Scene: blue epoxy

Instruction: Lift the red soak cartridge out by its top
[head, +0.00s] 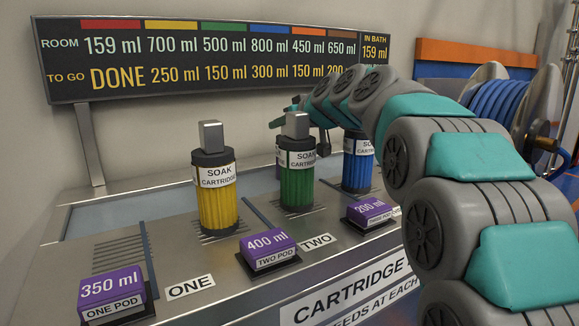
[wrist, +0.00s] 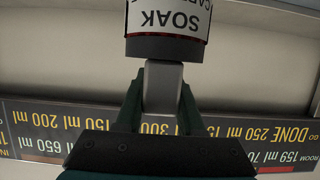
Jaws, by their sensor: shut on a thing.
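In the wrist view my gripper (wrist: 162,95) is shut on the grey block-shaped top of a soak cartridge (wrist: 175,20).
A yellow cartridge (head: 218,205) stands left of the green one, and a blue cartridge (head: 358,172) stands right, partly behind my arm. Purple pods (head: 112,285) line the counter front. A sign board (head: 200,60) with volumes stands behind. A blue hose reel (head: 497,103) is at right.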

